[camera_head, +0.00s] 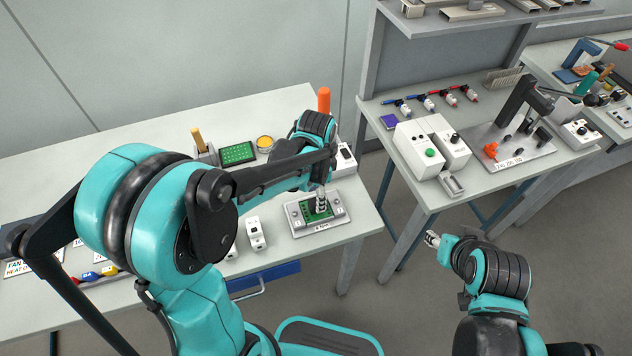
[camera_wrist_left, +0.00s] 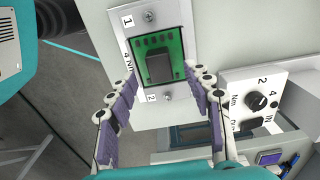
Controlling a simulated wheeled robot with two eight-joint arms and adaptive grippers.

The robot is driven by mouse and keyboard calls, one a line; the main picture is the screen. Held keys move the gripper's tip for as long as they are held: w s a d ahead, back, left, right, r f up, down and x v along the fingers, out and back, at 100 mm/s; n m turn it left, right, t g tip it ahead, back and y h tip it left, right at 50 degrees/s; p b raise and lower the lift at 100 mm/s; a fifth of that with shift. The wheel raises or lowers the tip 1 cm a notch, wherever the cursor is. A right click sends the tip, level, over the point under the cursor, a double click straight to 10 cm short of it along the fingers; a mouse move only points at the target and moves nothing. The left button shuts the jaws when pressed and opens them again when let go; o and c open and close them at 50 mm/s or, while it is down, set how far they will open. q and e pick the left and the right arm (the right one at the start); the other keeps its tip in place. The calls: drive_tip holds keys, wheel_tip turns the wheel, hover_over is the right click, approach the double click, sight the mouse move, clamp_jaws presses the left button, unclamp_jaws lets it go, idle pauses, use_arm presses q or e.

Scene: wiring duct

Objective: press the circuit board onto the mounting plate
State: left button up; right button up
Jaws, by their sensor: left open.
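The green circuit board (camera_head: 309,208) lies on the pale mounting plate (camera_head: 338,222) near the table's right front; I cannot tell how deep it sits. In the left wrist view the board (camera_wrist_left: 154,43) carries a black block, and the plate (camera_wrist_left: 125,67) has a screw at each end and labels 1 and 2. My left gripper (camera_head: 320,200) points down at the board. Its fingers (camera_wrist_left: 162,84) are open, spread to either side of the board, with nothing between them. My right gripper (camera_head: 432,239) hangs over the floor, right of the table; its jaws are too small to judge.
A white box with a knob (camera_wrist_left: 256,101) stands close beside the plate. A small white switch unit (camera_head: 256,234) is left of it. A green panel (camera_head: 237,153), a yellow round item (camera_head: 264,143) and an orange upright handle (camera_head: 323,100) are behind. A second bench stands at right.

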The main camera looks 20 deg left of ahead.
use_arm(q)
wheel_tip(320, 180, up, 8)
drive_tip(key=shift+f, duration=0.15)
idle(0.6)
drive_tip(key=s+a+r+n+t, duration=0.1)
drive_tip(key=s+a+n+t, duration=0.1)
drive_tip(key=s+n, duration=0.3)
drive_tip(key=s+a+n+t, duration=0.2)
drive_tip(key=s+n+t, duration=0.3)
drive_tip(key=n, duration=0.1)
drive_tip(key=shift+s+a+r+b, duration=0.15)
drive_tip(key=shift+a+r+b, duration=0.2)
drive_tip(key=shift+r, duration=0.05)
idle(1.0)
